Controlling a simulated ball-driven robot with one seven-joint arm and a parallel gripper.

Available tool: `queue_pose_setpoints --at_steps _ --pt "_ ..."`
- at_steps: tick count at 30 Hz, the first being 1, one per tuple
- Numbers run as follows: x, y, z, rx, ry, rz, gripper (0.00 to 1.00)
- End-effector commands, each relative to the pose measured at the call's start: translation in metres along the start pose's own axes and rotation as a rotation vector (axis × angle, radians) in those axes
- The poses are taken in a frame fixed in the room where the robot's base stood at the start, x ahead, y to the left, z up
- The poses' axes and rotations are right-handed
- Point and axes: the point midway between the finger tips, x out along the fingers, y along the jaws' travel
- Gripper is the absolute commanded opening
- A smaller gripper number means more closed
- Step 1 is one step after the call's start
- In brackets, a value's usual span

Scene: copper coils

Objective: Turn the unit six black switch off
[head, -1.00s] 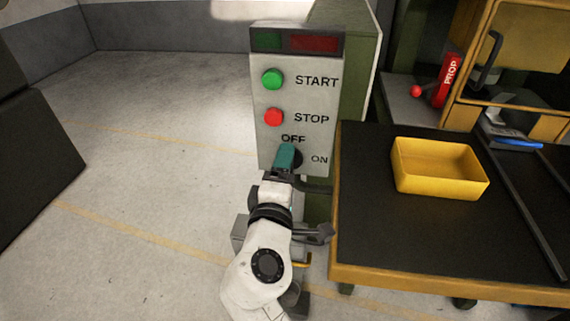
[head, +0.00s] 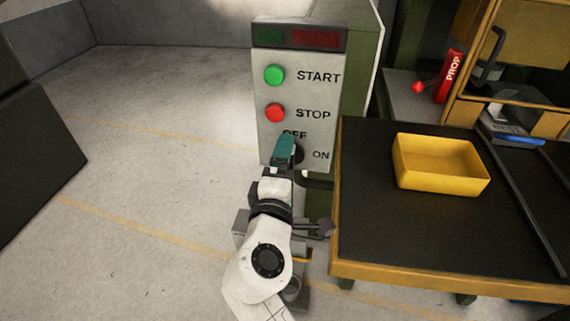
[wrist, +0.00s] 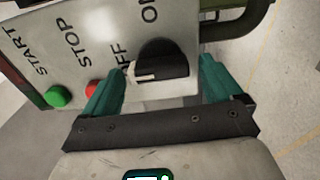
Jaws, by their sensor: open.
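The black switch is a round knob with a raised grip (wrist: 162,62), low on the grey control panel (head: 268,138). In the wrist view the pale mark on its grip lies at the end toward the OFF lettering; ON is printed at the top. In the head view the knob (head: 298,154) is partly hidden by my gripper (head: 284,148). My gripper is open, its teal fingers (wrist: 163,68) one on each side of the knob in the wrist view. I cannot tell whether either finger touches it.
A green START button (head: 274,75) and a red STOP button (head: 275,113) sit above the switch. A black-topped bench (head: 385,235) with a yellow bin (head: 440,183) stands close on the right.

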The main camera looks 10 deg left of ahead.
Motion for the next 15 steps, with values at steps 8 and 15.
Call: queue_pose_setpoints --at_steps 8,15 --pt "-0.011 -0.002 0.0 0.001 0.001 0.0 0.93" --pt "-0.055 -0.003 -0.001 0.002 0.002 -0.001 0.93"
